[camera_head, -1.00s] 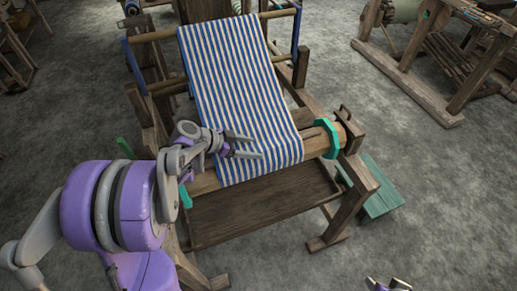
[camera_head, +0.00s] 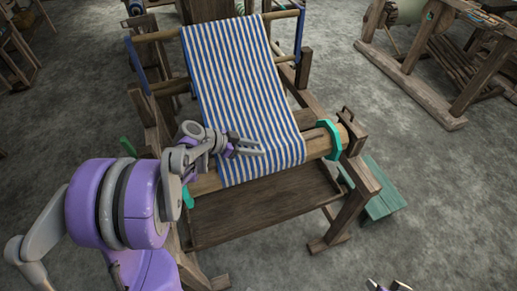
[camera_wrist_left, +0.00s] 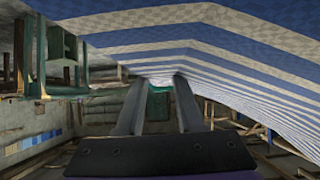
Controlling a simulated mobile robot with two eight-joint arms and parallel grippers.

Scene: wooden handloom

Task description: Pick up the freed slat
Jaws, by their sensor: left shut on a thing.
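My left gripper (camera_head: 250,147) is over the blue-and-white striped cloth (camera_head: 240,85), where it bends over the front roller (camera_head: 318,143) of the wooden loom. Its fingers are closed in on something, but I cannot make out what lies between the tips. In the left wrist view the two fingers (camera_wrist_left: 160,90) reach up to the underside of the cloth (camera_wrist_left: 240,75). I cannot pick out the slat in either view. My right gripper (camera_head: 388,286) shows only its tips at the bottom edge, apart and empty.
A teal ring (camera_head: 331,140) sits on the roller's right end. A teal bench (camera_head: 375,190) stands right of the loom. A wide wooden board (camera_head: 265,207) lies low in front of the roller. Another loom frame (camera_head: 430,70) stands at the upper right. The floor between is clear.

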